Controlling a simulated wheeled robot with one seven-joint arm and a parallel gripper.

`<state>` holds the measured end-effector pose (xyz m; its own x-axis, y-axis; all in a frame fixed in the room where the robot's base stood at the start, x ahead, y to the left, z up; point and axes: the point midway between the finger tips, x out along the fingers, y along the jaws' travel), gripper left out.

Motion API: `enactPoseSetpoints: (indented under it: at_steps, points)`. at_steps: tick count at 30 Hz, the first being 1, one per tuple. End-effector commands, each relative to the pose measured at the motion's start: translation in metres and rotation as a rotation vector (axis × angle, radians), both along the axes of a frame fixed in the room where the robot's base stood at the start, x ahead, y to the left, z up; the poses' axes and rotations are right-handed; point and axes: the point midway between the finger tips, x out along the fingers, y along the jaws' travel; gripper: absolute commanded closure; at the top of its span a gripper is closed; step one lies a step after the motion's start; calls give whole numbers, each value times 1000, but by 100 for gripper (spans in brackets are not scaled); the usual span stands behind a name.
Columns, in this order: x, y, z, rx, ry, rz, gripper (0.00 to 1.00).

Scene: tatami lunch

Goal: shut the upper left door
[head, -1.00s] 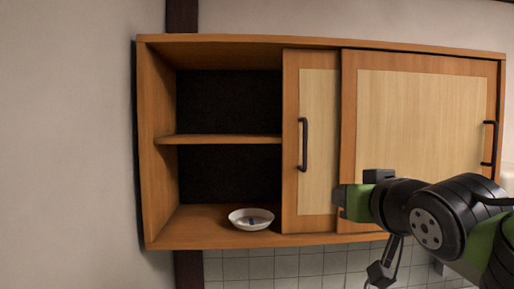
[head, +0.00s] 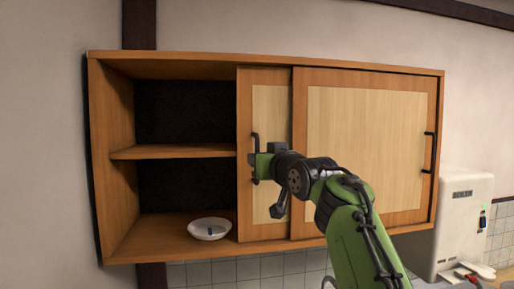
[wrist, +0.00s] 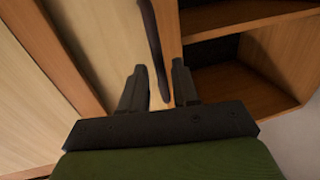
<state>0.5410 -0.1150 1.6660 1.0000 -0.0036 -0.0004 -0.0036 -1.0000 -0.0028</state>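The wall cabinet has two sliding doors. The upper left door (head: 271,105), with a pale panel and wooden frame, is slid to the right, mostly behind the right door (head: 365,150). The cabinet's left side stands open. The left door's dark vertical handle (head: 255,144) is partly hidden by my gripper (head: 256,166). In the wrist view my gripper (wrist: 160,90) is open, its two fingers on either side of the dark handle (wrist: 153,45). I cannot tell whether either finger touches it.
A white bowl (head: 209,228) sits on the cabinet's lower shelf, just left of the left door. A middle shelf (head: 172,152) spans the open side. The right door has its own handle (head: 428,152). A white wall appliance (head: 463,220) hangs at the right.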

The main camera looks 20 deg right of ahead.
Motion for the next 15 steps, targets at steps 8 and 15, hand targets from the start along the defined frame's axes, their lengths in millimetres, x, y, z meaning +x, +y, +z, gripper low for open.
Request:
enactPoseSetpoints:
  at_steps: [8, 15]
  points:
    - [26, 0, 2, -1, 0, 1, 70]
    - [26, 0, 1, -1, 0, 0, 79]
